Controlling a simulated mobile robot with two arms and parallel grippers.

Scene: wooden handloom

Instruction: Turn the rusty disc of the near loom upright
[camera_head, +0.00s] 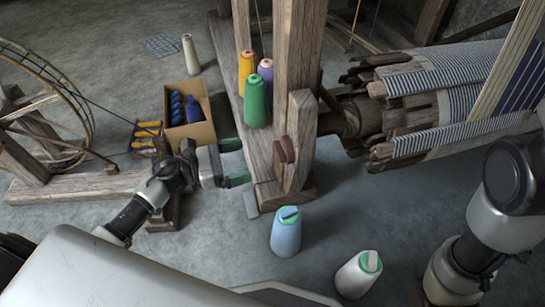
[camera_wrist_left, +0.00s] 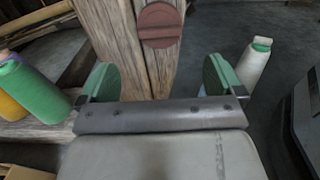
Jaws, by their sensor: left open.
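The rusty disc (camera_head: 285,150) is a small reddish-brown round piece on the face of the near loom's wooden upright (camera_head: 297,100). In the left wrist view the disc (camera_wrist_left: 160,25) shows face-on, with a raised bar across it that lies close to level. My left gripper (camera_head: 236,161) has green fingertips and is open and empty, left of the post and apart from the disc. In the left wrist view its two fingers (camera_wrist_left: 160,82) stand wide apart, with the post between and beyond them and the disc above. My right arm shows at the right, but its gripper is out of view.
Green, orange and purple spools (camera_head: 257,100) stand on the loom's base beam. A blue spool (camera_head: 286,232) and a white spool (camera_head: 358,274) stand on the floor in front. A cardboard box (camera_head: 194,135) and a spinning wheel (camera_head: 84,140) are at the left.

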